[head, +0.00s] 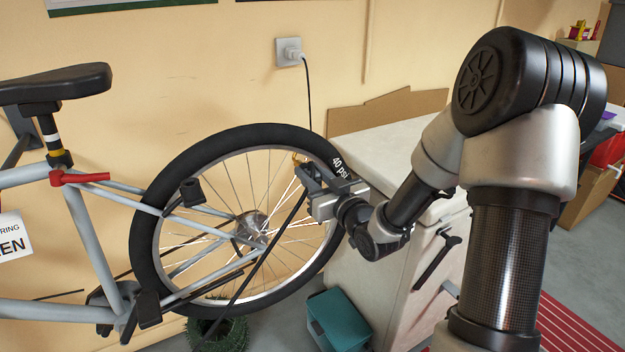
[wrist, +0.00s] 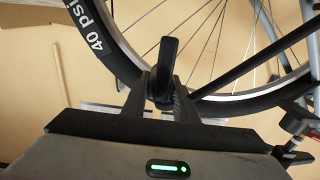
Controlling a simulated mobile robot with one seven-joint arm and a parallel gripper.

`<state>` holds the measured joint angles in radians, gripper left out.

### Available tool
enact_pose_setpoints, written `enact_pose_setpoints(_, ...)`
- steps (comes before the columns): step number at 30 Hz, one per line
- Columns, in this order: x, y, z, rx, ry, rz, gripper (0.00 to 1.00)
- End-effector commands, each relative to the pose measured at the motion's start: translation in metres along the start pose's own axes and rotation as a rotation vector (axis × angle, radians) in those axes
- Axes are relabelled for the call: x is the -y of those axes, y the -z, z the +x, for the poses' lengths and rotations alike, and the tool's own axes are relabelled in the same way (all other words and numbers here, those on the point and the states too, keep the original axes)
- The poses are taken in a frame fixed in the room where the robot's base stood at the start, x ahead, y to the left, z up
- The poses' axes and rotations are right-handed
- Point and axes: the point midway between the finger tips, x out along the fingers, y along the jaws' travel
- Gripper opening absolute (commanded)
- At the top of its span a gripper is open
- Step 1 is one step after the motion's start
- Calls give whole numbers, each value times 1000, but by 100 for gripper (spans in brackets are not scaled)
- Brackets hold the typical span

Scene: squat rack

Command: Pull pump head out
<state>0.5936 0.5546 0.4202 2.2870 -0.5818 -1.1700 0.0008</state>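The black pump head (wrist: 168,58) stands between my gripper's fingers in the wrist view, at the inner side of the rear wheel's rim. My gripper (head: 308,180) is at the right part of the wheel in the head view, and it also shows in the wrist view (wrist: 166,92). Its fingers look closed on the pump head from both sides. A black hose (head: 262,258) runs from the gripper down across the spokes. The valve is hidden, so I cannot tell whether the head is still seated on it.
The bicycle's rear wheel (head: 146,215), with "40 psi" on its tire, stands before a wall. A white cabinet (head: 385,150) stands close to the right of the wheel, under my forearm. A teal box (head: 340,318) is on the floor. A wall plug (head: 290,52) is above.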

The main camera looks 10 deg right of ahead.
Motion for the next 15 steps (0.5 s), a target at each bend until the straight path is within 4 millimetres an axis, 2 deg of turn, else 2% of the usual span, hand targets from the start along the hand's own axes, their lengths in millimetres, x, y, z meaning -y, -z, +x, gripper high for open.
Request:
enact_pose_setpoints(1, 0, 0, 0, 0, 0, 0, 17)
enact_pose_setpoints(4, 0, 0, 0, 0, 0, 0, 0)
enact_pose_setpoints(15, 0, 0, -2, 0, 0, -1, 0)
